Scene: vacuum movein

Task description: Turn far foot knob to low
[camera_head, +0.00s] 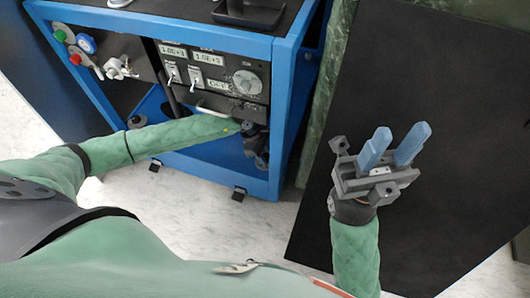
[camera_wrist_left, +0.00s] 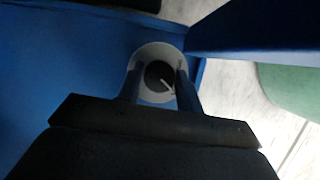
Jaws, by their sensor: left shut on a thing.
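The foot knob (camera_wrist_left: 158,74) is dark and round with a white pointer line, on a pale round base (camera_wrist_left: 150,51) in the left wrist view. Its pointer aims to the lower right of that view. My left gripper (camera_wrist_left: 160,88) has one finger on each side of the knob and is shut on it. In the head view my left gripper (camera_head: 256,146) is inside the lower right of the blue cabinet (camera_head: 287,70), and the knob is hidden there. My right gripper (camera_head: 396,141) is open and empty, pointing up, right of the cabinet.
The cabinet's control panel (camera_head: 213,75) with displays, switches and a dial (camera_head: 247,82) is above my left arm. A dark round part (camera_head: 137,121) is low at the cabinet's left. A large black panel (camera_head: 440,90) lies behind my right gripper.

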